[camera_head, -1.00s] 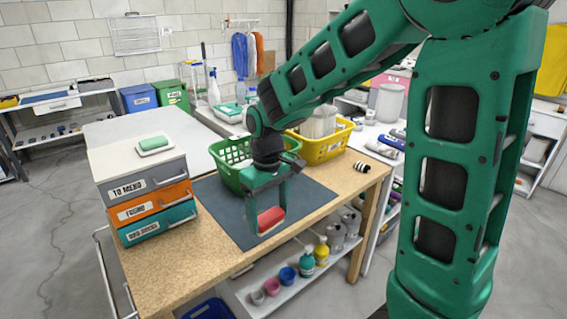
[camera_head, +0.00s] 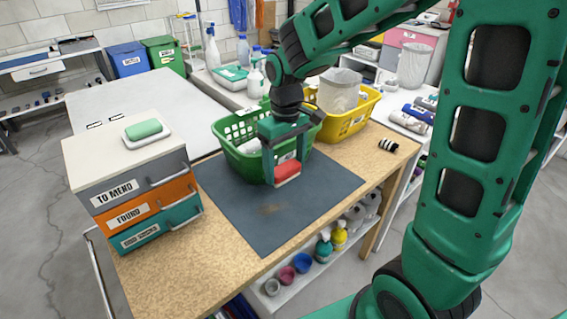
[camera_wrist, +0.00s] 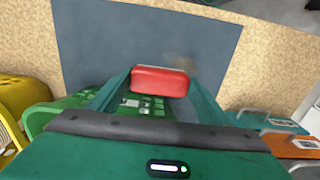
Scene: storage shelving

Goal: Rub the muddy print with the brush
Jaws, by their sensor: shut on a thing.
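My gripper (camera_head: 286,174) is shut on a red block-like brush (camera_head: 288,168), held between its two fingers. The brush also shows in the wrist view (camera_wrist: 159,82). Its bristles cannot be made out. The muddy print (camera_head: 270,209) is a faint brown smudge on the dark grey mat (camera_head: 320,196); it also shows faintly in the wrist view (camera_wrist: 181,60). The brush is toward the green basket from the print and apart from it in the picture. Whether the brush touches the mat is unclear.
A green basket (camera_head: 234,164) stands close behind my gripper, with a yellow basket (camera_head: 357,118) to its right. A drawer unit (camera_head: 128,172) with a green soap bar (camera_head: 143,129) stands left. The mat's front part is clear.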

